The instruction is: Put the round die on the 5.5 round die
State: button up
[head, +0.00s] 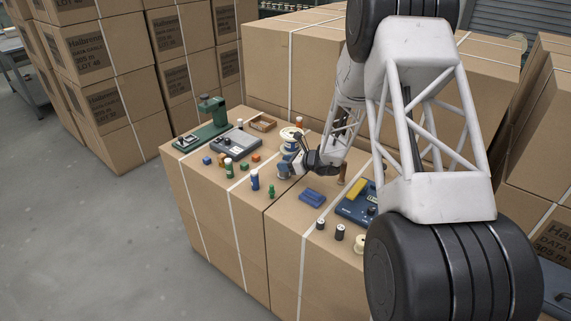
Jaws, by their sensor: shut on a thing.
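My gripper (289,170) is low over the box-top work surface, left of my arm, near the middle of the laid-out items. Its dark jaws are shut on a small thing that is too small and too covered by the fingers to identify. A blue-grey shape shows at the fingertips; I cannot tell whether it is held or stands behind them. I cannot single out the round die or the 5.5 round die by their markings at this size. Small blocks lie to the left, among them a blue one (207,160) and an orange one (255,158).
A blue can (255,180) and a green piece (270,191) stand left of my gripper, a blue tray (312,198) in front. A spool (291,133) stands behind. A grey device (236,144), green press (204,126) and blue device (358,205) flank it.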

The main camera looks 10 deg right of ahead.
jog(key=shift+f, duration=0.1)
jog(key=o, duration=1.2)
jog(key=shift+s+d+r, duration=0.1)
jog(key=shift+r, duration=0.1)
jog(key=v, duration=1.1)
jog(key=shift+s+d+r, duration=0.15)
jog(key=shift+d, duration=0.1)
